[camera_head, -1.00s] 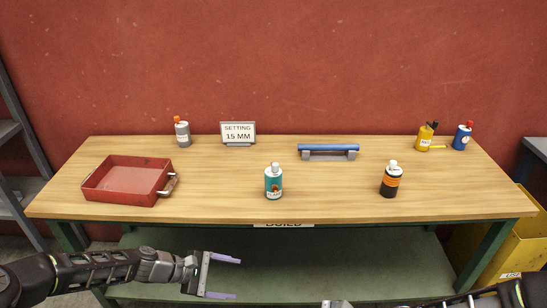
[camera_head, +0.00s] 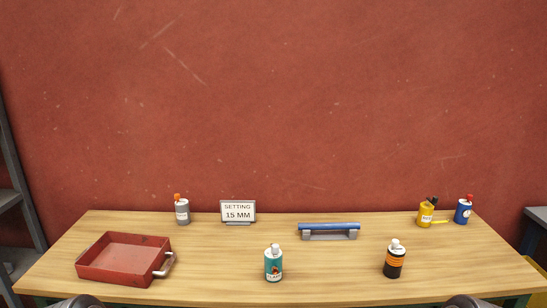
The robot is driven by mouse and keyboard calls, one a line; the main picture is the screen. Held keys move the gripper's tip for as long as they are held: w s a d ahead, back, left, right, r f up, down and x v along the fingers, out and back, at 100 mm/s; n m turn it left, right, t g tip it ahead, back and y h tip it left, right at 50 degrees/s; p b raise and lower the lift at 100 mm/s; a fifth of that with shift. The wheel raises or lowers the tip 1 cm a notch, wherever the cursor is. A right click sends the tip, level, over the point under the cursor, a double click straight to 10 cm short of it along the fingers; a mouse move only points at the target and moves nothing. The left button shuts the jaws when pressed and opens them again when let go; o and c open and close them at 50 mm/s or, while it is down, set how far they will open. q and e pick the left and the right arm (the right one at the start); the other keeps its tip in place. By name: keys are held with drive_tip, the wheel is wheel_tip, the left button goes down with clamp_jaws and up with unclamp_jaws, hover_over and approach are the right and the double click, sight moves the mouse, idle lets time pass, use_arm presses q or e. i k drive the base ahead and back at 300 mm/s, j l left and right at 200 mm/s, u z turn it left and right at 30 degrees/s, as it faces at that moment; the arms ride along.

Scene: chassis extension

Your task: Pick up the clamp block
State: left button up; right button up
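No part is plainly marked as the clamp block. A blue bar (camera_head: 329,226) rests lengthwise on a grey block-like base (camera_head: 330,235) at the back middle of the wooden table; I cannot tell whether this base is the clamp block. A red tray (camera_head: 85,268) with a metal handle stands at the left; its visible floor looks empty. Neither gripper shows. Only dark rounded parts of mine edge into the bottom of the picture at left and right.
A sign (camera_head: 238,211) reads "SETTING 15 MM". A grey bottle (camera_head: 182,212), yellow oiler (camera_head: 426,214) and blue bottle (camera_head: 463,212) stand at the back. The table's middle has bare wood.

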sight(272, 266)
drive_tip(key=i+z, duration=0.15)
drive_tip(key=z, duration=0.3)
drive_tip(key=i+j+z, duration=0.1)
drive_tip(key=z, duration=0.35)
drive_tip(key=i, duration=0.1)
